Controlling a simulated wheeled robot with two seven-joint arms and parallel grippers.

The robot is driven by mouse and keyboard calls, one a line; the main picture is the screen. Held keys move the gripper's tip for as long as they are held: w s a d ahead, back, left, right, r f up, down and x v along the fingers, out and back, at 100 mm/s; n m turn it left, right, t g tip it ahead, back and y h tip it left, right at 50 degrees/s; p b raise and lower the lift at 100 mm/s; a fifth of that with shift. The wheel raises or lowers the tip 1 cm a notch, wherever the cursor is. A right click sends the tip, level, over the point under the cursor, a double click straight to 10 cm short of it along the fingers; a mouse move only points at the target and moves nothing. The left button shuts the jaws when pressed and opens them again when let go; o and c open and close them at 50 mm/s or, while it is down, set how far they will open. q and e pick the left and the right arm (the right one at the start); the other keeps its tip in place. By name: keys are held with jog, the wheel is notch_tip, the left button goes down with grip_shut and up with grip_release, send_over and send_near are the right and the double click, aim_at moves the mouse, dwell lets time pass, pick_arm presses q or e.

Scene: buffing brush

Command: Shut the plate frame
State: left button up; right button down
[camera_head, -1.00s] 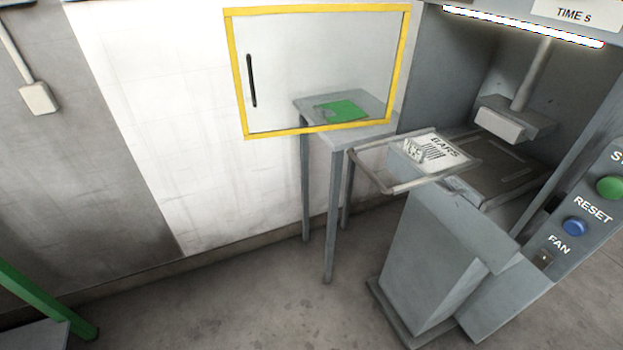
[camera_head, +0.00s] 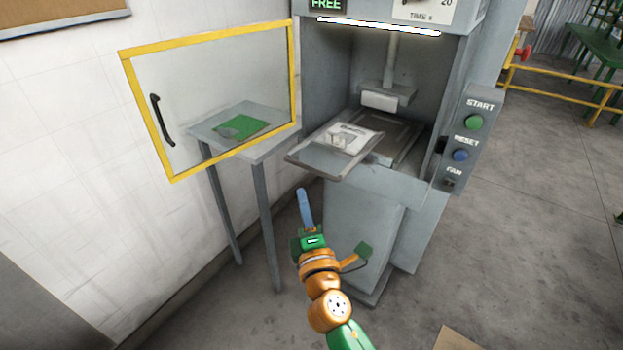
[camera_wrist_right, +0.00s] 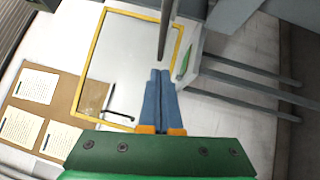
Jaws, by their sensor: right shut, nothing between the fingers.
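The plate frame (camera_head: 303,161) is a thin grey rectangular frame in the head view. It stands open, swung out from the press bed (camera_head: 400,141) toward the front left. A white printed sheet or plate (camera_head: 353,137) with small pale items shows at its inner end. My right gripper (camera_head: 303,193) points up with blue fingers shut and empty, and appears just below the frame's outer edge. In the wrist view the shut fingers (camera_wrist_right: 160,73) point toward a dark bar (camera_wrist_right: 166,28), probably the frame's edge; contact cannot be told. My left gripper is out of view.
The yellow-edged clear door (camera_head: 208,36) of the machine is open to the left, with a black handle (camera_head: 160,120). Behind it a grey side table (camera_head: 205,128) holds a green item (camera_head: 243,129). The control panel (camera_head: 470,140) is on the right. Floor is free at right.

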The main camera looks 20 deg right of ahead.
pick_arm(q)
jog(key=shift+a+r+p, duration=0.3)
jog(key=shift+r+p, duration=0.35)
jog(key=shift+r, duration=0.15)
pick_arm(e)
jog(key=w+d, duration=0.1)
jog(key=w, duration=0.1)
jog(key=w+d, duration=0.1)
jog(key=d, duration=0.1)
jog(key=shift+w+r, duration=0.4)
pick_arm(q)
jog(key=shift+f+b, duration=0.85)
pick_arm(e)
jog(key=w+d, duration=0.5)
jog(key=d, duration=0.1)
jog(key=shift+w+d, duration=0.15)
jog(key=shift+d, duration=0.25)
